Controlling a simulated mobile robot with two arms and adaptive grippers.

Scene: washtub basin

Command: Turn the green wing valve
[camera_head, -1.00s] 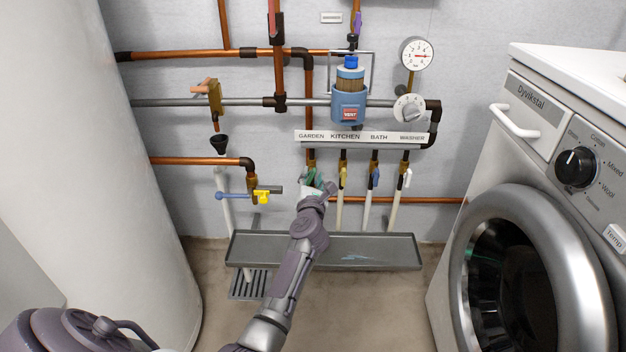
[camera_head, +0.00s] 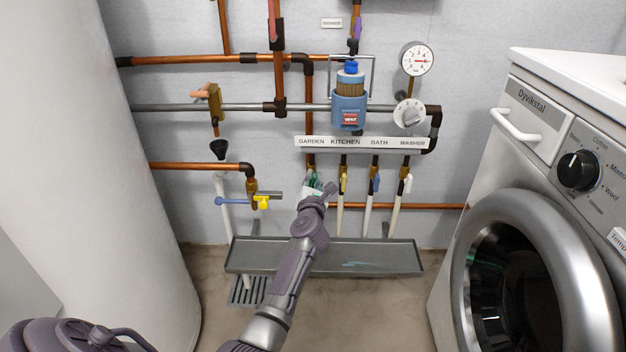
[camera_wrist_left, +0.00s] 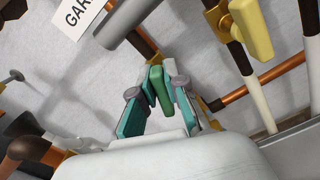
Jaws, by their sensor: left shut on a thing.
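The green wing valve (camera_wrist_left: 160,90) is on the pipe under the GARDEN label. In the left wrist view its green wing stands between the two teal-padded fingers of my left gripper (camera_wrist_left: 157,98), which is shut on it. In the head view my left gripper (camera_head: 314,187) reaches up to the valve from below, and its wrist and fingers hide most of the valve. The label strip (camera_head: 361,143) runs above the row of valves. My right gripper is in neither view.
Right of the green valve are a yellow valve (camera_head: 343,182), a blue valve (camera_head: 375,183) and a white valve (camera_head: 407,184). A grey trough (camera_head: 390,260) lies below. A washing machine (camera_head: 520,130) stands at the right, a white tank (camera_head: 80,150) at the left.

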